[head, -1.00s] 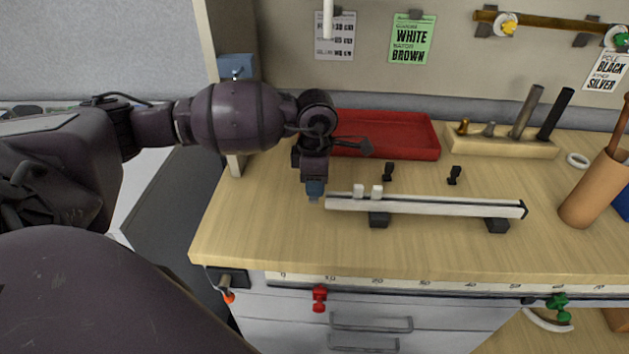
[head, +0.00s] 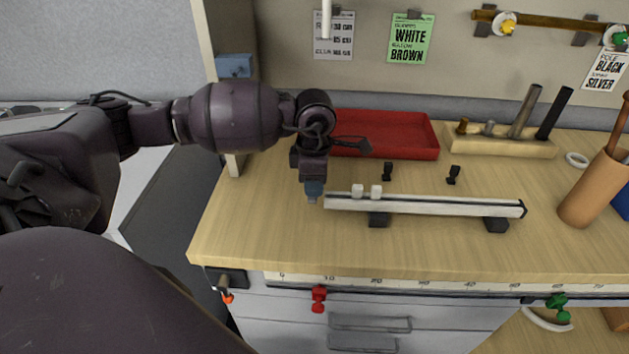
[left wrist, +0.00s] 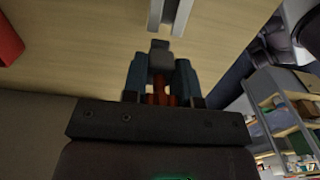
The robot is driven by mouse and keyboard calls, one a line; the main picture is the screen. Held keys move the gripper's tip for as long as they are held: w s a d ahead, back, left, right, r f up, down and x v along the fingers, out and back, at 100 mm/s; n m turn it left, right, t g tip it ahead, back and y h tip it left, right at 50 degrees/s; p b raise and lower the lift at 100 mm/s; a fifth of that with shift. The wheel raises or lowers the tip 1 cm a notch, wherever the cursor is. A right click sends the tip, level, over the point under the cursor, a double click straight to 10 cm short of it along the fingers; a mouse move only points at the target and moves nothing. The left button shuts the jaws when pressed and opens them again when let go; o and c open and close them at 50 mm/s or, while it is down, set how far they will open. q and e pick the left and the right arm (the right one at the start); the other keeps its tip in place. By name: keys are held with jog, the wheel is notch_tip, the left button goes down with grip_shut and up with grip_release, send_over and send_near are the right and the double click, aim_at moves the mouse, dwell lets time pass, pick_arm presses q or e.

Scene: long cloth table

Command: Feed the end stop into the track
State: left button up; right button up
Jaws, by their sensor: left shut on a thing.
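The track (head: 430,207) is a long pale rail lying left to right on two black supports, with a dark cap at its right end. My left gripper (head: 313,189) points down just left of the track's left end. In the left wrist view, its blue fingertips (left wrist: 161,76) are shut on a small grey piece (left wrist: 160,53), seemingly the end stop. A small gap shows between this piece and the track's end (left wrist: 171,14). The fingers hide part of the piece. My right gripper is not in view.
A red tray (head: 395,153) lies behind the track. A wooden block with upright tools (head: 500,145) and a tan cup (head: 592,193) are to the right.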

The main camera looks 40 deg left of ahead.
pick_arm(q)
jog(key=shift+w+d+b, duration=0.2)
jog(key=shift+w+d, duration=0.25)
jog(key=shift+d, duration=0.3)
jog(key=shift+w+d+b, duration=0.25)
jog(key=shift+w+d, duration=0.25)
jog(key=shift+d, duration=0.3)
jog(key=shift+w+d+b, duration=0.2)
jog(key=shift+w+d, duration=0.25)
jog(key=shift+d, duration=0.3)
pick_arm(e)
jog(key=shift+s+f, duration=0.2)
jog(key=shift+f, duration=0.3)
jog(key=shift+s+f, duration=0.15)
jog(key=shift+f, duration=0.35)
pick_arm(q)
jog(key=o, duration=0.9)
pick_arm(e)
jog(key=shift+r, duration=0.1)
pick_arm(q)
notch_tip(320, 180, up, 3)
jog(key=shift+f, duration=0.1)
jog(key=shift+r+p, duration=0.4)
jog(key=shift+r, duration=3.6)
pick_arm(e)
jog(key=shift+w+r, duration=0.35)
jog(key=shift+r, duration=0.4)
